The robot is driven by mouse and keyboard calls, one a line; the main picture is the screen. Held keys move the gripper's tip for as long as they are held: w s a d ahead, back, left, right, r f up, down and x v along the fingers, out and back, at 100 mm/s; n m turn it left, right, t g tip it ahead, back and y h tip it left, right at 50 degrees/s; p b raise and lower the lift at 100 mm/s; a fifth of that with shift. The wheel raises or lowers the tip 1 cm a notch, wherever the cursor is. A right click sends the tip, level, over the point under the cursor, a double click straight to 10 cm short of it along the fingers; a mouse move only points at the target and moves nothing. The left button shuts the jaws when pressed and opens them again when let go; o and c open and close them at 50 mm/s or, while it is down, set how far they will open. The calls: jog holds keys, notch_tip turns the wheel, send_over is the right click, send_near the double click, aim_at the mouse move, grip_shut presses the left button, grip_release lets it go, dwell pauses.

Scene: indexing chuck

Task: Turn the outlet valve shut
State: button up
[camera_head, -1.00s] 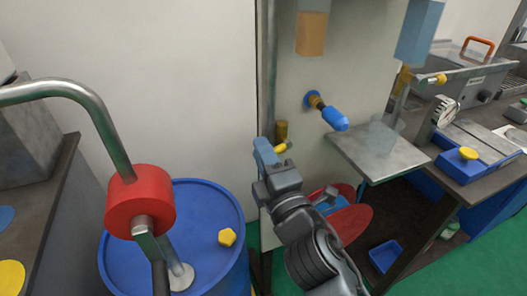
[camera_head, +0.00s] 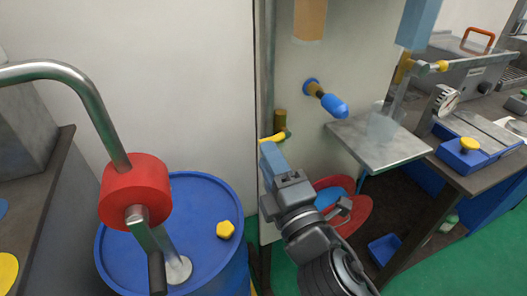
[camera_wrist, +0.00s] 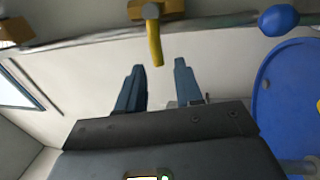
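A brass valve (camera_head: 280,120) with a yellow lever (camera_head: 273,137) is on the pale panel near its left edge. I take it for the outlet valve, but no label shows. The lever points left and slightly down in the head view. My gripper (camera_head: 270,150) is just below the lever, close to it. In the wrist view, my gripper (camera_wrist: 160,80) has its two blue fingers apart with nothing between them. There the yellow lever (camera_wrist: 154,45) hangs from the brass body (camera_wrist: 150,10), beyond the fingertips and apart from them.
A blue-handled fitting (camera_head: 333,105) sticks out right of the valve, above a metal shelf (camera_head: 375,145). A blue drum (camera_head: 205,200) stands at lower left, with a red-collared crank pipe (camera_head: 135,190) before it. A red disc (camera_head: 350,215) is behind my arm.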

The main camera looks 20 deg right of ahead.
jog(key=shift+s+f+b, duration=0.15)
jog(key=shift+s+b, duration=0.05)
jog(key=shift+s, duration=0.6)
jog(key=shift+s+f+b, duration=0.15)
jog(key=shift+s+b, duration=0.05)
jog(key=shift+s, duration=0.6)
jog(key=s+d+f+m+g+y, duration=0.1)
jog(key=s+f+m, duration=0.25)
jog(key=s, duration=0.45)
jog(key=s+d+f+m+g, duration=0.1)
jog(key=s+f+m+g, duration=0.15)
jog(key=s+f, duration=0.35)
jog(key=s+d+r+m+g, duration=0.1)
jog(key=s+m, duration=0.5)
jog(key=s, duration=0.3)
jog(key=s+d+r+m+g+h, duration=0.1)
jog(key=s+d+m, duration=0.1)
jog(key=s+m, duration=0.4)
jog(key=v, duration=0.4)
jog(key=shift+d+f, duration=0.25)
jog(key=shift+d, duration=0.05)
